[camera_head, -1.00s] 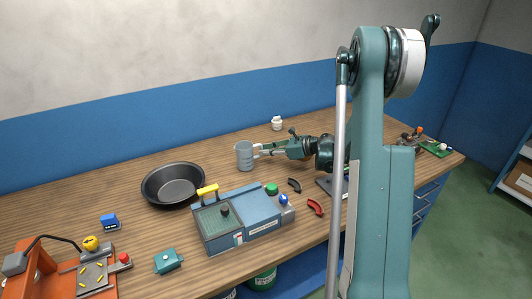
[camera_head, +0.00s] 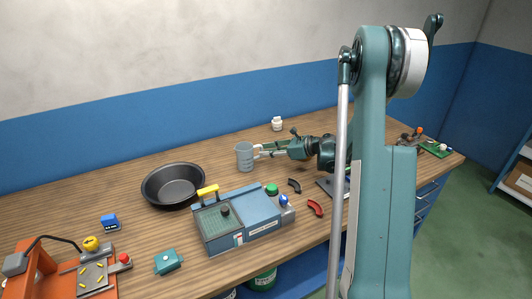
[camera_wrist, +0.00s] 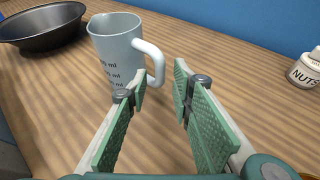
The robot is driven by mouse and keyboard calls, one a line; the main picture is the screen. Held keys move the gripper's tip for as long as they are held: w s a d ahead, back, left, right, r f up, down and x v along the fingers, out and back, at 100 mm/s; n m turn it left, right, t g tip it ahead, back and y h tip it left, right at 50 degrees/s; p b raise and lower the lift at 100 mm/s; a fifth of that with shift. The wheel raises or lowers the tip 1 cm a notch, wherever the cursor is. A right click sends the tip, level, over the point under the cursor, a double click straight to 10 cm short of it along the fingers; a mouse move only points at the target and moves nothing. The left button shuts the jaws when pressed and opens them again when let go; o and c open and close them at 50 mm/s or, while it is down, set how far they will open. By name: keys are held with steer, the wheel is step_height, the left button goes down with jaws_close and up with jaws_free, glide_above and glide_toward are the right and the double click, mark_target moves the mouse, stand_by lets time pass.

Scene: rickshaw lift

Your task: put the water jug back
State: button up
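The water jug (camera_head: 244,157) is a pale blue-grey measuring jug with a handle and dark "ml" marks. It stands upright on the wooden bench, right of the black pan. In the wrist view the jug (camera_wrist: 116,52) is just ahead and left, with its handle toward me. My gripper (camera_wrist: 160,84) is open, its two green-padded fingers apart with nothing clamped between them. The left fingertip is close to the handle; I cannot tell if it touches. In the head view my gripper (camera_head: 270,151) reaches in from the right at the handle side.
A black pan (camera_head: 173,186) sits left of the jug, and a blue-grey box unit (camera_head: 240,220) in front. A white pot (camera_head: 277,124) marked "NUTS" (camera_wrist: 308,68) stands behind and right. Red and dark curved pieces (camera_head: 315,207) lie nearer the front edge.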

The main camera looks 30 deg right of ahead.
steer(key=p+v, duration=0.1)
steer(key=v, duration=1)
steer(key=shift+p, duration=0.35)
steer(key=shift+s+d, duration=0.1)
steer(key=s+a+r+n+g+h, duration=0.1)
steer(key=s+a+r+n, duration=0.3)
steer(key=a, duration=0.4)
steer(key=s+a+r+n+g+h, duration=0.1)
steer(key=s+a+r+n, duration=0.25)
steer(key=a, duration=0.45)
steer(key=s+a+r+n+g+h, duration=0.1)
steer(key=s+a+r+n+g, duration=0.2)
steer(key=a, duration=0.4)
steer(key=s+a+n+h, duration=0.1)
steer(key=s+a+n, duration=0.3)
steer(key=s, duration=0.5)
steer(key=s+a+r+n+t+h, duration=0.1)
steer(key=s+a+n, duration=0.3)
steer(key=s+n, duration=0.4)
steer(key=s+a+r+n+h, duration=0.1)
steer(key=s+a+n+h, duration=0.2)
steer(key=s+n, duration=0.3)
steer(key=s+a, duration=0.1)
steer(key=s, duration=0.3)
steer(key=shift+r+t, duration=0.2)
steer(key=shift+t, duration=0.1)
